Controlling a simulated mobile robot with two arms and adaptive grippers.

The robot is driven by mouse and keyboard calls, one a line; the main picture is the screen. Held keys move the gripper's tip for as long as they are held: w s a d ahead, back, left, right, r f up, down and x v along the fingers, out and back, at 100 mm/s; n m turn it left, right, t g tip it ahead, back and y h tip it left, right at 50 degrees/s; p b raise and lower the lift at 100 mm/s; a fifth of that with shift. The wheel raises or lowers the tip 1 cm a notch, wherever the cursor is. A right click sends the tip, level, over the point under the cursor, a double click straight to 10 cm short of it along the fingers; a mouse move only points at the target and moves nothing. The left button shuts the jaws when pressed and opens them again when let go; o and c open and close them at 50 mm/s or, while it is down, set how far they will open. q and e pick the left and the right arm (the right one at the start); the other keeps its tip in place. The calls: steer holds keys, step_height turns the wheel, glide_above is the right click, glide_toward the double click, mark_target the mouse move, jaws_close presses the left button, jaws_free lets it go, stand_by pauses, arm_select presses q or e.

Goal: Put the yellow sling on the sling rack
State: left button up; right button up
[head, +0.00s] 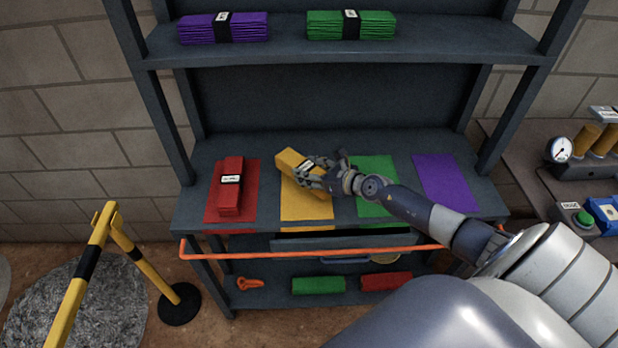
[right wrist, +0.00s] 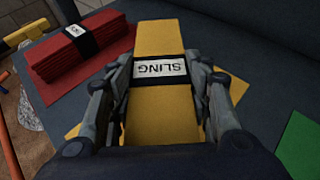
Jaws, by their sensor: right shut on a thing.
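The yellow sling (head: 289,159) is a folded bundle with a black band and a white label. My right gripper (head: 319,174) is shut on it around the band; in the right wrist view the sling (right wrist: 158,40) lies between both fingers and the label reads SLING. It is over the yellow mat (head: 307,211) on the middle shelf of the sling rack (head: 270,146). I cannot tell whether the sling touches the mat. My left gripper is not in view.
A red sling (head: 230,190) lies on the red mat (head: 247,211) to the left. The green mat (head: 376,165) and purple mat (head: 446,182) are bare where visible. Purple (head: 195,29) and green slings (head: 377,26) lie above. An orange rail (head: 215,255) crosses the front.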

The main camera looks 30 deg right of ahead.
steer(key=shift+w+f+b, duration=0.15)
steer(key=shift+f+b, duration=1.15)
steer(key=shift+f, duration=0.4)
steer(key=o, duration=1)
steer(key=shift+f, duration=0.15)
steer(key=o, duration=0.4)
steer(key=shift+o, duration=0.2)
